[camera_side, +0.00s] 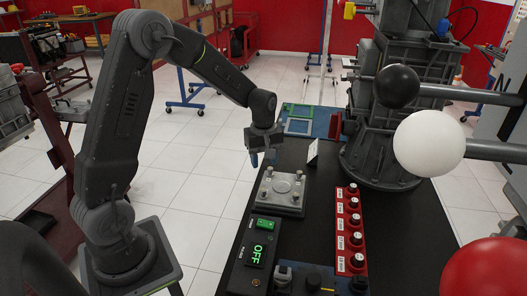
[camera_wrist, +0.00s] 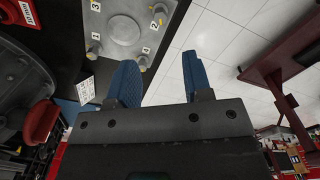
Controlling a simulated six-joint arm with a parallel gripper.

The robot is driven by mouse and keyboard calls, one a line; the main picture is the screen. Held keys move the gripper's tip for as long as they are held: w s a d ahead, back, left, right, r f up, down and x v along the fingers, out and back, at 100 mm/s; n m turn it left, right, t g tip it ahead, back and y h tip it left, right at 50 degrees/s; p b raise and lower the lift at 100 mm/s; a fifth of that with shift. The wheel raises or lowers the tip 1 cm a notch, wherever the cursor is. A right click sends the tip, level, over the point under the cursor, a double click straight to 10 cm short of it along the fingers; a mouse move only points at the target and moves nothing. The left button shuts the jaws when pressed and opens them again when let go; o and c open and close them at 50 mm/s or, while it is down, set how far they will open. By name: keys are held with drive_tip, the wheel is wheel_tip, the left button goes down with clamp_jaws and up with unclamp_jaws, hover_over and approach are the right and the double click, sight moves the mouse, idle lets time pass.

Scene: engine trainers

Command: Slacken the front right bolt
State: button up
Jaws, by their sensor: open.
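A grey metal plate (camera_side: 281,203) with a round boss in its middle and an upright bolt near each corner stands on the black table. It also shows in the wrist view (camera_wrist: 120,50), where numbers are printed beside the bolts. The front right bolt, taken as seen from the side camera, is at the plate's near right corner (camera_side: 297,197). Which wrist-view bolt matches it I cannot tell. My gripper (camera_side: 262,159) hangs above and behind the plate's far left corner, apart from it. In the wrist view its two blue fingers (camera_wrist: 158,80) are spread with nothing between them.
A red strip (camera_side: 350,225) with several black knobs lies right of the plate. A green-lit box reading OFF (camera_side: 258,252) is in front. A small white card (camera_side: 313,153) stands behind. A large grey machine with ball-ended levers (camera_side: 430,140) rises at the right.

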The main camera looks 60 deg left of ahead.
drive_tip(key=shift+r, duration=1.35)
drive_tip(key=s+d+r+m+t, duration=0.3)
drive_tip(key=s+d+r+m, duration=0.45)
drive_tip(key=r, duration=0.35)
drive_tip(key=s+d+r+m+t, duration=0.1)
drive_tip(key=s+d+m, duration=0.2)
drive_tip(key=s, duration=0.3)
drive_tip(key=s+d+r+m+t, duration=0.1)
drive_tip(key=s+d+m, duration=0.2)
drive_tip(key=s, duration=0.4)
drive_tip(key=shift+r+m+t, duration=0.3)
drive_tip(key=shift+m, duration=0.55)
drive_tip(key=shift+w+r, duration=0.1)
drive_tip(key=shift+w, duration=0.1)
